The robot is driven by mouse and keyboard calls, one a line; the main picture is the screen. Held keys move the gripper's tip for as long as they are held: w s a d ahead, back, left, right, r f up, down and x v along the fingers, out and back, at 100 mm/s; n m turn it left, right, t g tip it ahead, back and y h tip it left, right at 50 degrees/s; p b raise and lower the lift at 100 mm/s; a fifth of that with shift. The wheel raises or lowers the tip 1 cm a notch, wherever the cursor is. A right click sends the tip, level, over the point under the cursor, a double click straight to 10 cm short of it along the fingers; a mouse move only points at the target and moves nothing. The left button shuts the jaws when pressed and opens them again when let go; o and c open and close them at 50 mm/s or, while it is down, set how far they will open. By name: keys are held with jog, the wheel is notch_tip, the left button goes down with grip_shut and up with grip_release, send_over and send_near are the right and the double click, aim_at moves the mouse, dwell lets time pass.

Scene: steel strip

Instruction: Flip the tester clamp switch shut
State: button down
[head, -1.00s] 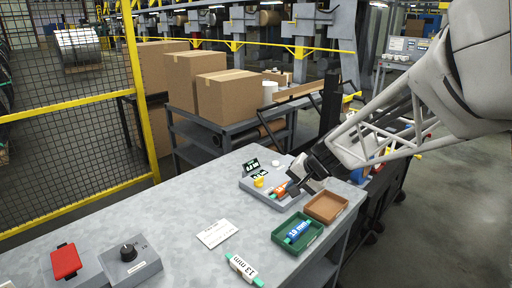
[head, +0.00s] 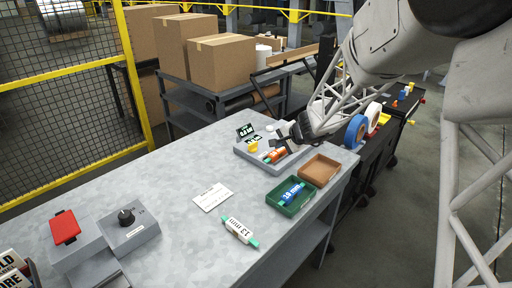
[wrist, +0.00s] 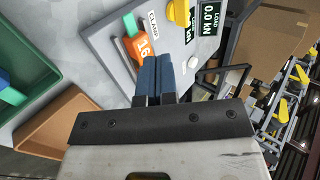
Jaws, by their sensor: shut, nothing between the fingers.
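The tester (head: 244,150) is a grey base at the bench's far end, with displays (head: 246,131) and a yellow knob (head: 252,147). Its load display (wrist: 208,18) reads 0.0 kN. An orange piece marked 16 (wrist: 143,48) with a teal end lies on it, beside a CLAMP label (wrist: 153,24). It also shows in the head view (head: 275,155). My gripper (wrist: 158,62) is shut and empty, its blue-grey fingertips beside the orange piece; I cannot tell whether they touch. I cannot clearly make out the clamp switch; the fingers may hide it.
A green tray (head: 276,206) with a blue piece and a brown tray (head: 308,182) stand near the tester. A 13 mm piece (head: 239,231) and a white card (head: 211,197) lie on the bench. At left are a red-lidded box (head: 86,246) and a dial box (head: 137,238).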

aim_at(252, 149)
jog(key=shift+f, duration=0.1)
dwell(0.3)
jog(key=x, duration=1.1)
jog(key=shift+w+a+r, duration=0.2)
jog(key=shift+a+r, duration=0.05)
jog(key=shift+r, duration=0.15)
jog(key=shift+w+a, duration=0.9)
jog(key=shift+w, duration=0.05)
